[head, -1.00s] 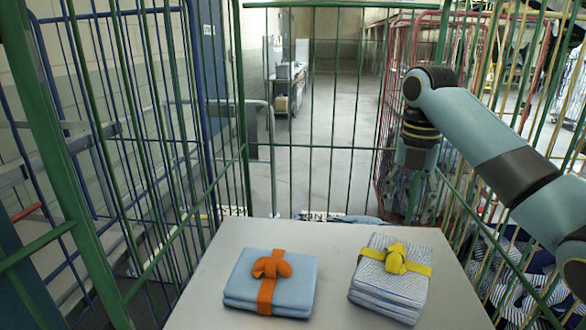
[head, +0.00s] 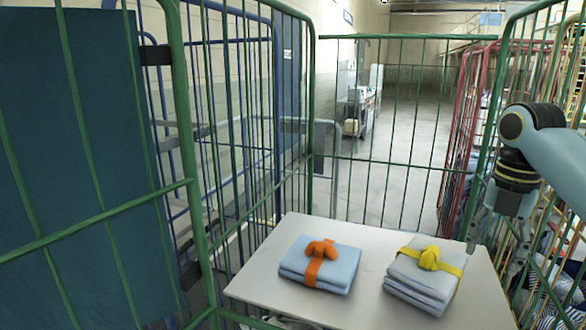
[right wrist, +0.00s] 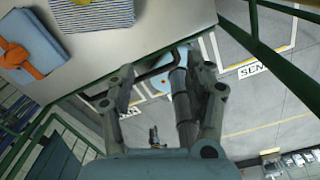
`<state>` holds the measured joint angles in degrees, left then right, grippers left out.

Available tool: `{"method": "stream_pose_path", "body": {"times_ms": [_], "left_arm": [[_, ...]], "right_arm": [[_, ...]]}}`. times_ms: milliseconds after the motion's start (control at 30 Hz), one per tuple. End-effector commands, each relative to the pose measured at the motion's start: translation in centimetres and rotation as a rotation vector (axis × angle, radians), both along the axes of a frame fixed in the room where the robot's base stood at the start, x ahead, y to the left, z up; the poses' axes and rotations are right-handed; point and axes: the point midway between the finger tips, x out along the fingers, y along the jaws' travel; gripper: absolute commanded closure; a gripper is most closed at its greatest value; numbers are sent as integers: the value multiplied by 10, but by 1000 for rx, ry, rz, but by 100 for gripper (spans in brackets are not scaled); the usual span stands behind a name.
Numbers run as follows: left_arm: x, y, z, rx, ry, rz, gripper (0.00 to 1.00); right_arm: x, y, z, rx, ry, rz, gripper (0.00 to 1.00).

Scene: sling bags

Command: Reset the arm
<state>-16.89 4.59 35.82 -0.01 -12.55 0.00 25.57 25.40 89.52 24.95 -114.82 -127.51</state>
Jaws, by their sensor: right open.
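My right arm comes in from the right in the head view, with its gripper (head: 498,228) pointing down beside the right edge of the table, partly cut by the cage bars. In the right wrist view the right gripper (right wrist: 160,88) is open, with nothing between its fingers. The fingers are beyond the edge of the table, over the floor. My left gripper does not show in any view.
A pale table (head: 262,280) holds a blue folded bundle with an orange bow (head: 335,272) and a pale bundle with a yellow bow (head: 422,292). Green cage bars (head: 400,38) surround the table. A dark blue panel (head: 75,170) stands at left.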

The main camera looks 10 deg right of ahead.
Motion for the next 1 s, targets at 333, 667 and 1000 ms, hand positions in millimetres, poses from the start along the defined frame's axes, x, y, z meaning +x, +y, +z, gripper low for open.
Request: {"method": "stream_pose_path", "body": {"times_ms": [333,667,1000], "left_arm": [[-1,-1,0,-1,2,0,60],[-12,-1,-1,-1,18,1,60],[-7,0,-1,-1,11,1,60]], "right_arm": [[-26,23,-33,-20,-30,-233,47],[-84,66,-76,-8,-113,-705,47],[-183,116,-88,140,-229,-1506,47]]}}
